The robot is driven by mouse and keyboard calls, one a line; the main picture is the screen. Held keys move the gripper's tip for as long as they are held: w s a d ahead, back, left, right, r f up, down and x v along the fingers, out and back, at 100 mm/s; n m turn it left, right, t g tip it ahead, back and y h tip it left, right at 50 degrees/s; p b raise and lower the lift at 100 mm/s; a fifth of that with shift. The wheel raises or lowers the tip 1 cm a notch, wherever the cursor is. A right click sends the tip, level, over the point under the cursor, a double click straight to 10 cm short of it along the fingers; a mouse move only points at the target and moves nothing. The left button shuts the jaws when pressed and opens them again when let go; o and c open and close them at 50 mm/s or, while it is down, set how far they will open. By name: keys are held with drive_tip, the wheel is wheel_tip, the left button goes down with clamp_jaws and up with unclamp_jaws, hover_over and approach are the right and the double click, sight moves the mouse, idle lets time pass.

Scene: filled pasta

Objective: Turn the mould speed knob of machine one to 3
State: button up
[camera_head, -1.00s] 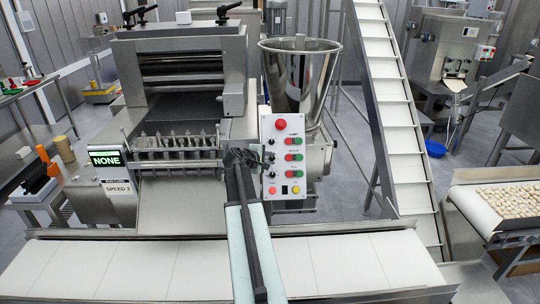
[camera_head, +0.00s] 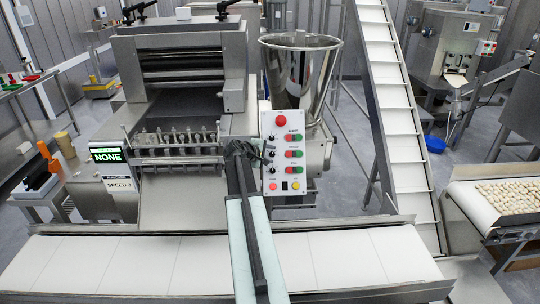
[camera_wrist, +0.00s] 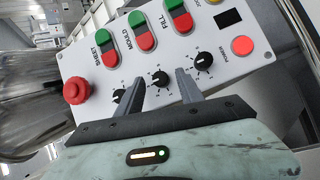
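The control panel (camera_head: 282,160) of the machine faces me in the head view. In the wrist view it shows tilted, with red and green button pairs labelled SHEET, MOULD and FILL. The mould knob (camera_wrist: 160,78) is the black middle one of three, with a white mark; its setting is too small to read surely. My gripper (camera_wrist: 160,76) is open, one finger on each side of this knob, with gaps visible. The sheet knob (camera_wrist: 118,96) is beside the left finger and partly hidden; the fill knob (camera_wrist: 204,61) is right of the right finger.
A red stop button (camera_wrist: 77,90) and a round red button (camera_wrist: 242,45) project from the panel. A steel hopper (camera_head: 300,75) stands behind it. A white conveyor (camera_head: 130,265) runs in front. A card reading SPEED 3 (camera_head: 119,187) hangs below a display reading NONE (camera_head: 107,156).

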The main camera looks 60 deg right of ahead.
drive_tip(key=p+v, duration=0.4)
drive_tip(key=v, duration=0.3)
drive_tip(key=shift+a+r, duration=0.2)
drive_tip(key=shift+a, duration=0.15)
